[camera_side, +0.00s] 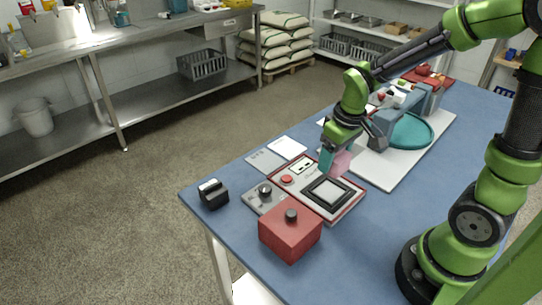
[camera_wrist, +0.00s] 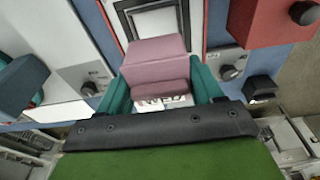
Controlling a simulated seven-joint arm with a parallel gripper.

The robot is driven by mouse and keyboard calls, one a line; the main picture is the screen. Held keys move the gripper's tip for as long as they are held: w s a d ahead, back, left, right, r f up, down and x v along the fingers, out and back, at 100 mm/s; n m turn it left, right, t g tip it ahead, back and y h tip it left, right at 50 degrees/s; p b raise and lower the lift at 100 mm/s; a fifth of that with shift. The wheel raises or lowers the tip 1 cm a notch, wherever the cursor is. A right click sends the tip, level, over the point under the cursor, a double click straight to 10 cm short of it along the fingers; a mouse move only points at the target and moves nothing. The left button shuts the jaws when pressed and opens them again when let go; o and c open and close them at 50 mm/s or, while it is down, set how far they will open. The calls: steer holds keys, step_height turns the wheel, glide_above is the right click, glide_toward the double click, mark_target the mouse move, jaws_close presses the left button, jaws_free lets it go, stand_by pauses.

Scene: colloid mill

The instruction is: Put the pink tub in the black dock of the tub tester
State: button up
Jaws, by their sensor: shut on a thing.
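My gripper (camera_side: 331,157) is shut on the pink tub (camera_side: 341,164) and holds it above the table. In the wrist view the pink tub (camera_wrist: 156,62) sits between the two teal fingers of my gripper (camera_wrist: 160,90). The tub tester (camera_side: 299,173) is a flat white and red panel with a red button and a small display. Its black dock (camera_side: 329,192) is a square frame with a pale middle, below the tub in the side view. In the wrist view the dock (camera_wrist: 153,20) shows just beyond the tub, partly hidden by it.
A red box with a black knob (camera_side: 291,233) stands at the front of the tester. A grey knob unit (camera_side: 264,193) and a small black device (camera_side: 213,194) are left of it. A white board (camera_side: 402,155) with a blue-grey machine and teal dish lies behind.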

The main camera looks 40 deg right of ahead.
mark_target(339, 155)
steer(key=shift+w+f, duration=0.1)
steer(key=shift+f, duration=3.9)
steer(key=shift+f, duration=0.55)
steer(key=o, duration=1.1)
steer(key=shift+c, duration=0.2)
steer(key=r, duration=0.4)
steer(key=s+r, duration=0.1)
steer(key=r, duration=0.8)
steer(key=shift+s, duration=0.4)
steer(key=s+a+r+m+t+y, duration=0.2)
steer(key=s+a+r+t, duration=0.3)
steer(key=r, duration=0.4)
steer(key=shift+s+a+r+m, duration=0.4)
steer(key=shift+s+a+m, duration=0.15)
steer(key=shift+m, duration=0.35)
steer(key=shift+w, duration=0.1)
